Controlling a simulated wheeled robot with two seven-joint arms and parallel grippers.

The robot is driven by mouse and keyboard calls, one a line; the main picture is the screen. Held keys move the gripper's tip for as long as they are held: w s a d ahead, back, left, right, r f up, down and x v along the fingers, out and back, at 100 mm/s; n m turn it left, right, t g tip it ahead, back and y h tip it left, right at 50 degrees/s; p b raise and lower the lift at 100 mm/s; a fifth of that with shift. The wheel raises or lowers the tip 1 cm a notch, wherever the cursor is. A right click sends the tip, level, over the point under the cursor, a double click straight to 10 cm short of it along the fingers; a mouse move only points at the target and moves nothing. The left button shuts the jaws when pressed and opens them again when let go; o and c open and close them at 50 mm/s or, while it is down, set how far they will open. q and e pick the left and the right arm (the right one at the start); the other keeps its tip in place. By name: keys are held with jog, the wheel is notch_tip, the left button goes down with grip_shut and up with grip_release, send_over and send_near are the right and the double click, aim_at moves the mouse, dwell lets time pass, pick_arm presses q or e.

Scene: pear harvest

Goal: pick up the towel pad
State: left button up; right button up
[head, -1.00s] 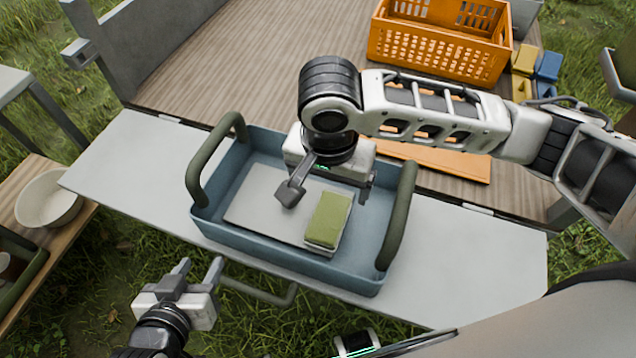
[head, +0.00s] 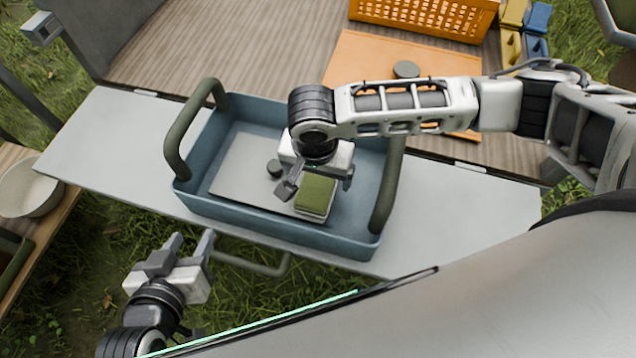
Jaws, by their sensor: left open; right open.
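The towel pad (head: 316,196) is a small block with a green top and a pale lower layer. It lies at the front right of a grey board inside a blue tray (head: 270,232). My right gripper (head: 318,187) is open just above the pad, with one fingertip left of it and the other at its right back corner. I cannot tell whether the fingers touch the pad. The gripper body hides part of the tray behind it. My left gripper (head: 192,240) is open and empty, in front of the tray at the lower left, over the grass.
The tray has dark green handles (head: 184,128) at both ends and stands on a light grey ledge (head: 110,145). A dark round knob (head: 274,168) is on the board. Behind are an orange board (head: 365,62), an orange crate (head: 425,18) and yellow and blue blocks. A bowl (head: 28,190) stands left.

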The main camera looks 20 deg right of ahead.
aim_at(318, 181)
notch_tip(318, 181, down, 3)
jog(key=shift+w+f, duration=0.1)
jog(key=shift+f, duration=0.05)
jog(key=c, duration=1.1)
jog(key=shift+o, duration=0.2)
jog(key=shift+r, duration=0.7)
jog(key=s+a+r, duration=0.1)
jog(key=r, duration=0.1)
jog(key=s+a+r+p, duration=0.1)
jog(key=r, duration=0.2)
jog(key=s+a+r+p, duration=0.1)
jog(key=a+r, duration=0.1)
jog(key=r, duration=0.1)
jog(key=shift+s+a+r, duration=0.1)
jog(key=shift+s+r, duration=0.05)
jog(key=shift+s, duration=0.2)
jog(key=s+a+r, duration=0.3)
jog(key=s+a, duration=0.2)
jog(key=a, duration=0.1)
jog(key=shift+s+a+r+p, duration=0.15)
jog(key=shift+s+r+p, duration=0.05)
jog(key=shift+p, duration=0.25)
